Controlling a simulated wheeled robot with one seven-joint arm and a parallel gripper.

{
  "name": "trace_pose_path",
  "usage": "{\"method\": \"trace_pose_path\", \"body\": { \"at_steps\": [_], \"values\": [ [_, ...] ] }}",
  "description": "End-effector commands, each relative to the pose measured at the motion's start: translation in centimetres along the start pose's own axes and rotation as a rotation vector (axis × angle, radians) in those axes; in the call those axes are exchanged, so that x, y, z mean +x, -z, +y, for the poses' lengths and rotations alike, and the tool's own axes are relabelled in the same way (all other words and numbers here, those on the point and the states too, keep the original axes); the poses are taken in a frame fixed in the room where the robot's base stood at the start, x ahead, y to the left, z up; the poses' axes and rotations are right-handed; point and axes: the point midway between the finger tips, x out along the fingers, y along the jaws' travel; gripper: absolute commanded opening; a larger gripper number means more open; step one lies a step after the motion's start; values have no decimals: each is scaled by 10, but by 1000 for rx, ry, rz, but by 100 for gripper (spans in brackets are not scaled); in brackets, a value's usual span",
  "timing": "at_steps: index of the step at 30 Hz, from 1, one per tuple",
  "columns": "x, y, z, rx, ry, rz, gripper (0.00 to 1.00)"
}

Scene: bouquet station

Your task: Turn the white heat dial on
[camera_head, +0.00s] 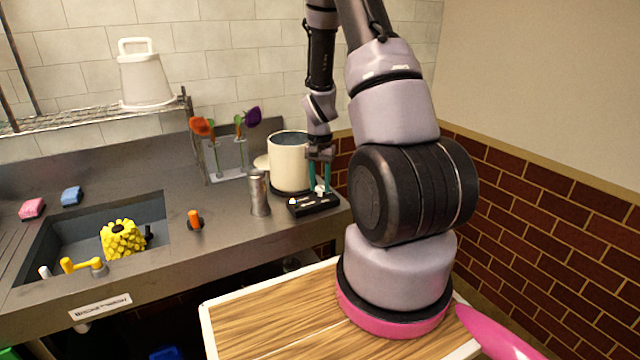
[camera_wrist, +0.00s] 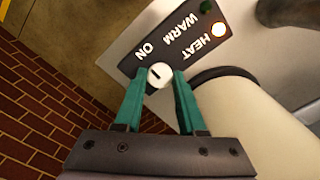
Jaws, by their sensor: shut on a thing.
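The white heat dial (camera_wrist: 159,75) sits on a black control panel (camera_wrist: 181,36) with the words ON, WARM and HEAT. My gripper (camera_wrist: 160,80) has its two green fingers shut on the dial, one on each side. A dark mark shows on the dial's face.
A cream pot (camera_head: 289,165) stands right behind the panel, close to my gripper. A metal shaker (camera_head: 259,194) stands left of the panel. Flowers in glass tubes (camera_head: 240,155) stand farther back. The sink (camera_head: 60,235) with a yellow object (camera_head: 122,240) is at the left.

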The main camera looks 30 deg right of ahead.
Motion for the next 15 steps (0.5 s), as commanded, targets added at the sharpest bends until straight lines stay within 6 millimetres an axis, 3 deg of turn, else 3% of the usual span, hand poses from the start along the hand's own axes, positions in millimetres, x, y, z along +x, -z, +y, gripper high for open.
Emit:
{"method": "trace_pose_path", "body": {
  "at_steps": [4,5,6,15],
  "values": [
    [0,0,0,1,0,0,0],
    [0,0,0,1,0,0,51],
    [0,0,0,1,0,-1,66],
    [0,0,0,0,0,0,69]
  ]
}}
